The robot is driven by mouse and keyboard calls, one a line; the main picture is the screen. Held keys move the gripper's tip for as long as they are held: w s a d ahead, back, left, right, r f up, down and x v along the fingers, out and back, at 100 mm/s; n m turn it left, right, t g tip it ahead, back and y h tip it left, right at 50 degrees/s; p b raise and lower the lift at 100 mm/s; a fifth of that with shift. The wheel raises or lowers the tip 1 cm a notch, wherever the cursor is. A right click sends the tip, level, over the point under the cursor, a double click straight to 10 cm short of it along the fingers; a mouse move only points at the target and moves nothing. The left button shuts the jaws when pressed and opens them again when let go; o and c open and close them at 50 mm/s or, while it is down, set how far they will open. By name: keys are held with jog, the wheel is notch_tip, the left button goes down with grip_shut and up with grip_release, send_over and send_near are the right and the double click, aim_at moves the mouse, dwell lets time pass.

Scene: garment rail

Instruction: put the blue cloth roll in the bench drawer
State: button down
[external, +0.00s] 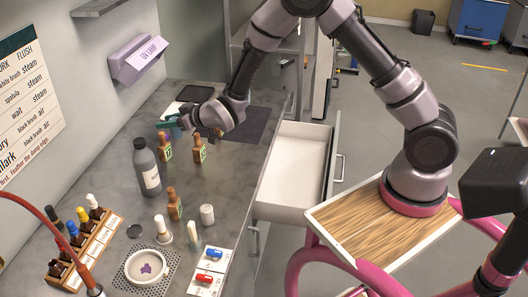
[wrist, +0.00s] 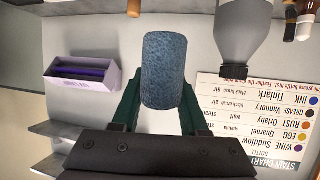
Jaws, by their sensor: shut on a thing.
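My gripper (external: 171,122) is over the far part of the grey bench, its green fingers pointing left toward the wall. In the wrist view my gripper (wrist: 159,108) is shut on the blue cloth roll (wrist: 168,70), with one finger on each side. The roll is speckled dark blue and projects well past the fingertips. I cannot make it out clearly in the external view. The bench drawer (external: 297,165) stands open at the bench's right side, white inside and empty as far as it shows. My gripper is to the left of the drawer and higher than it.
Brown dropper bottles (external: 199,150) and a tall grey bottle (external: 147,168) stand on the bench near my gripper. A dark mat (external: 247,124) lies between gripper and drawer. A lilac UV lamp holder (external: 138,60) is on the wall. The space above the drawer is clear.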

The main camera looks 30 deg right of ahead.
notch_tip(320, 180, down, 16)
jog(key=shift+w+d+f, duration=0.1)
jog(key=shift+f, duration=0.1)
dwell(0.4)
jog(key=shift+c, duration=2.2)
grip_release()
jog(key=shift+f, duration=0.1)
